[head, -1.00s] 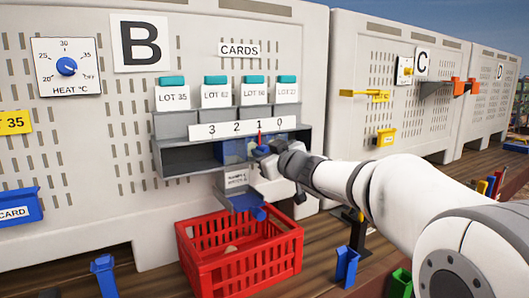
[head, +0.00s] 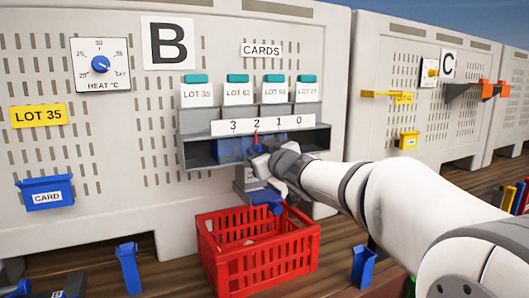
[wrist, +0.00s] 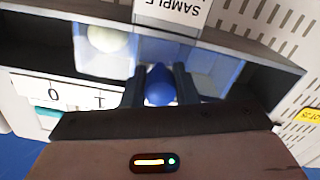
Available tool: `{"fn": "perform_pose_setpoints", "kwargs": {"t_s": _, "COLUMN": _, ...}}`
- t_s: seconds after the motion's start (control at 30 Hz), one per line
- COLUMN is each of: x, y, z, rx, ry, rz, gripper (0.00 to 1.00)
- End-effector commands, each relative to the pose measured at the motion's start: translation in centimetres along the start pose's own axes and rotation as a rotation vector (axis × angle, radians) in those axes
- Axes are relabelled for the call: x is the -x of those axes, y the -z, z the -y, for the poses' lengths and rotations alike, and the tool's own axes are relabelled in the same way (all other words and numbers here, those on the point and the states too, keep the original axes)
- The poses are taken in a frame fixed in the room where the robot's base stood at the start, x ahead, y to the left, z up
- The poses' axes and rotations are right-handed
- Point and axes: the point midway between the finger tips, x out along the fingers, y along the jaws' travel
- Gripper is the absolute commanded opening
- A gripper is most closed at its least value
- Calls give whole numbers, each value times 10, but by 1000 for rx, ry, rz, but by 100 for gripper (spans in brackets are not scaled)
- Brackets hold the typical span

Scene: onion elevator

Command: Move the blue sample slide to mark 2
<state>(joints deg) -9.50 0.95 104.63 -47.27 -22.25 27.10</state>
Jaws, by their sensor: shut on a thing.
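The blue sample slide (head: 230,149) sits in the grey channel under a white scale (head: 270,125) marked 3, 2, 1, 0. Its red pointer (head: 256,138) stands at or very near mark 2. In the wrist view the slide (wrist: 217,62) is a see-through blue box with a pale round thing (wrist: 108,38) in it. My gripper (wrist: 160,88) is shut on the slide's blue knob (wrist: 159,84), with one dark finger on each side. In the head view my gripper (head: 262,160) covers the knob and part of the slide.
A grey chute (head: 240,188) hangs below the channel, over a red basket (head: 258,265) on the wooden floor. Cards with teal tops (head: 238,90) stand above the scale. A heat dial (head: 100,64) and a blue card box (head: 46,193) are at left.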

Motion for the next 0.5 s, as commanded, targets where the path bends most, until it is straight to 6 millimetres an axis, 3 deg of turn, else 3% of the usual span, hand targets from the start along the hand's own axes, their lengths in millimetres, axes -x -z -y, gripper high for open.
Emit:
{"fn": "perform_pose_setpoints", "kwargs": {"t_s": 0.03, "x": 0, "y": -1, "z": -1, "rx": 0, "ry": -1, "rz": 2, "gripper": 0}}
{"fn": "perform_pose_setpoints", "kwargs": {"t_s": 0.07, "x": 0, "y": -2, "z": -2, "rx": 0, "ry": -2, "rz": 2, "gripper": 27}}
{"fn": "perform_pose_setpoints", "kwargs": {"t_s": 0.1, "x": 0, "y": -2, "z": -2, "rx": 0, "ry": -3, "rz": 2, "gripper": 30}}
{"fn": "perform_pose_setpoints", "kwargs": {"t_s": 0.3, "x": 1, "y": -2, "z": -5, "rx": 0, "ry": -7, "rz": 2, "gripper": 46}}
{"fn": "perform_pose_setpoints", "kwargs": {"t_s": 0.5, "x": 1, "y": -2, "z": -6, "rx": 0, "ry": -8, "rz": 2, "gripper": 48}}
